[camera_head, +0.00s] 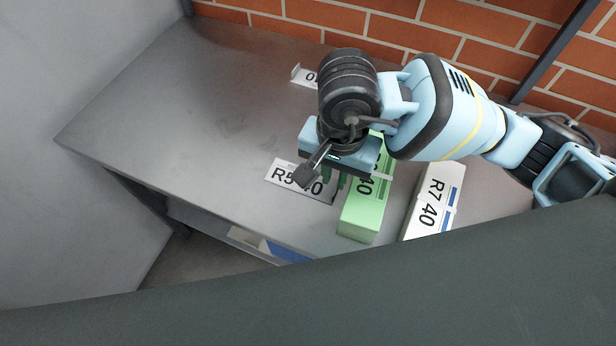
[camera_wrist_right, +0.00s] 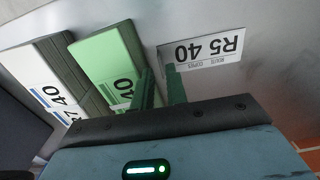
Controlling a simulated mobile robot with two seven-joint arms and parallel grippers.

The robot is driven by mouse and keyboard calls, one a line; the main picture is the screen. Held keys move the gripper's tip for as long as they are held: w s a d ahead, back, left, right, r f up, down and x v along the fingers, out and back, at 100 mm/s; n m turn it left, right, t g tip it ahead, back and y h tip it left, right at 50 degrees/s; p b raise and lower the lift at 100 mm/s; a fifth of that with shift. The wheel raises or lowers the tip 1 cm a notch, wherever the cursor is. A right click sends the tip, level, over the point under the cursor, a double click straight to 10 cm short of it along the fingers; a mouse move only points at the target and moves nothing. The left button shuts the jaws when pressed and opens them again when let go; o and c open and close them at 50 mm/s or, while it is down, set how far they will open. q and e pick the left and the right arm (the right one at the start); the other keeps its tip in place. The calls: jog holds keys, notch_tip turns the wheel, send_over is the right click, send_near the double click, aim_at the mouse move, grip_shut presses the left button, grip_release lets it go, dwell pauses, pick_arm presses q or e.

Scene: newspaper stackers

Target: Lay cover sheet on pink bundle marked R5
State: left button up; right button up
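A flat white card printed "R5 40" (camera_head: 285,174) lies on the metal bench; it also shows in the right wrist view (camera_wrist_right: 208,50). I cannot tell whether this is the cover sheet, and no pink bundle is in view. My right gripper (camera_head: 334,181) points down at the card's right end, its fingers partly covering it. In the wrist view its two dark green fingers (camera_wrist_right: 160,88) stand apart with nothing seen between them. Whether they touch the card is unclear. My left gripper is not in view.
A green bundle (camera_head: 361,217) stands close right of the gripper, and a white bundle marked "R7 40" (camera_head: 433,200) stands beyond it. A small white label (camera_head: 304,77) sits near the brick wall (camera_head: 290,27). The bench's left part (camera_head: 170,105) is clear.

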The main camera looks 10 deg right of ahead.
aim_at(334, 195)
jog(key=shift+d+f, duration=0.2)
jog(key=shift+f, duration=3.2)
jog(key=shift+c, duration=0.3)
grip_shut()
jog(key=shift+r, duration=0.15)
notch_tip(334, 195, up, 10)
jog(key=a+n, duration=0.1)
jog(key=n, duration=0.1)
jog(key=s+a+n, duration=0.1)
jog(key=n, duration=0.1)
jog(key=s+a+n, duration=0.1)
jog(key=a+n, duration=0.1)
jog(key=shift+f+n, duration=0.35)
jog(key=shift+n, duration=0.05)
